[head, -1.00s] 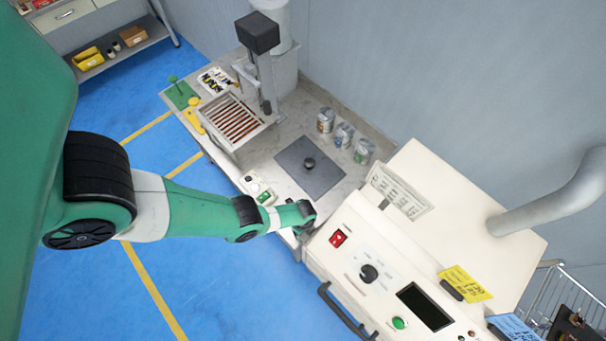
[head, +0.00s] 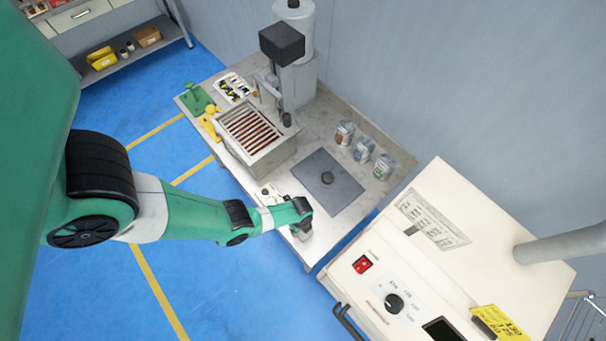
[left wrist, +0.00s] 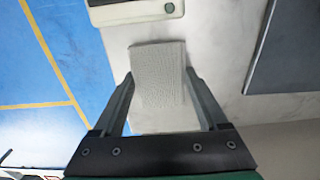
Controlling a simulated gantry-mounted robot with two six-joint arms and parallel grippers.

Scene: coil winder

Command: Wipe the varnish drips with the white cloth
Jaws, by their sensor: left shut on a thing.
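The white cloth (left wrist: 160,68) is a pale textured piece between my left fingers in the left wrist view. My left gripper (left wrist: 160,88) is shut on it, with the cloth spanning the gap between the two fingers. In the head view my left gripper (head: 303,228) is over the front edge of the grey bench (head: 370,195), by the corner near the large cream machine. The cloth is too small and covered to make out clearly there. I cannot make out varnish drips for certain in either view. My right gripper is not in view.
A dark grey mat (head: 340,192) with a round knob lies on the bench. Several cans (head: 363,150) stand behind it. A small control box (head: 268,192) is at the front edge, also in the left wrist view (left wrist: 130,12). The cream machine (head: 410,255) stands to the right.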

